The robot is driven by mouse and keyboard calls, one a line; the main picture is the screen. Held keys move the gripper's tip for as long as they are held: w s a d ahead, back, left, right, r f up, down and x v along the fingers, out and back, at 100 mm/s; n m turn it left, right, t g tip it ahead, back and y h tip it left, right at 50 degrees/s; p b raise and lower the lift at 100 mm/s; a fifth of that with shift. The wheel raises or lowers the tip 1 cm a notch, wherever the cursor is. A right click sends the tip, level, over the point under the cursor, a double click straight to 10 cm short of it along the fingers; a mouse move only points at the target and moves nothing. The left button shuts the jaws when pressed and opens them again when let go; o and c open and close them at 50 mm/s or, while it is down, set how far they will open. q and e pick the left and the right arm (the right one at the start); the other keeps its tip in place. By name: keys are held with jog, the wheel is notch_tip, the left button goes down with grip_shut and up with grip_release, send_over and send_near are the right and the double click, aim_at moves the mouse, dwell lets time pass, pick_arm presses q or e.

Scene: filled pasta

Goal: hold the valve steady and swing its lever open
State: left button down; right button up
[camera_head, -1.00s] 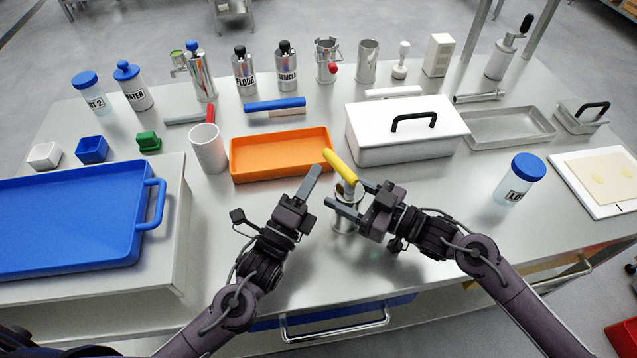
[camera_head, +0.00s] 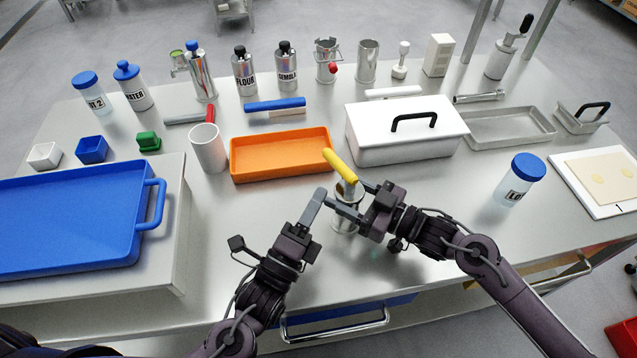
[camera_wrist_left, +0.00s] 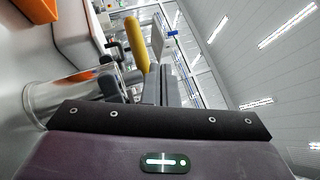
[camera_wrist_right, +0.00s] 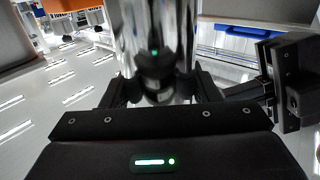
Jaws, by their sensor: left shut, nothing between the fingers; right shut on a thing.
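The valve is a shiny metal cylinder (camera_head: 345,219) standing on the table, with a yellow lever (camera_head: 341,166) on top that points to the back left. My right gripper (camera_head: 350,198) is shut on the valve body from the right. The metal body fills the middle of the right wrist view (camera_wrist_right: 157,40) between the fingers. My left gripper (camera_head: 313,205) is shut and empty, just left of the valve and in front of the lever. In the left wrist view the yellow lever (camera_wrist_left: 136,44) rises beside the fingers. I cannot tell whether the left fingertips touch the valve.
An orange tray (camera_head: 240,177) lies just behind the lever, and a white lidded box (camera_head: 375,150) stands at the back right. A blue tray (camera_head: 130,252) with a handle is at the left. The table right of my right gripper is clear up to a blue-lidded jar (camera_head: 514,188).

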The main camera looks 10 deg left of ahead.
pick_arm(q)
jog(key=shift+s+d+r, duration=0.1)
jog(key=shift+s, duration=0.3)
jog(key=shift+s, duration=0.15)
jog(key=shift+s+d+r, duration=0.1)
jog(key=shift+s+d, duration=0.15)
jog(key=shift+s, duration=0.5)
jog(key=shift+s+d+r, duration=0.1)
jog(key=shift+s+d, duration=0.1)
jog(key=shift+s, duration=0.55)
jog(key=shift+s+d+r, duration=0.1)
jog(key=shift+s+d, duration=0.15)
jog(key=shift+s, duration=0.5)
pick_arm(e)
jog(key=o, duration=1.2)
jog(key=shift+d, duration=0.1)
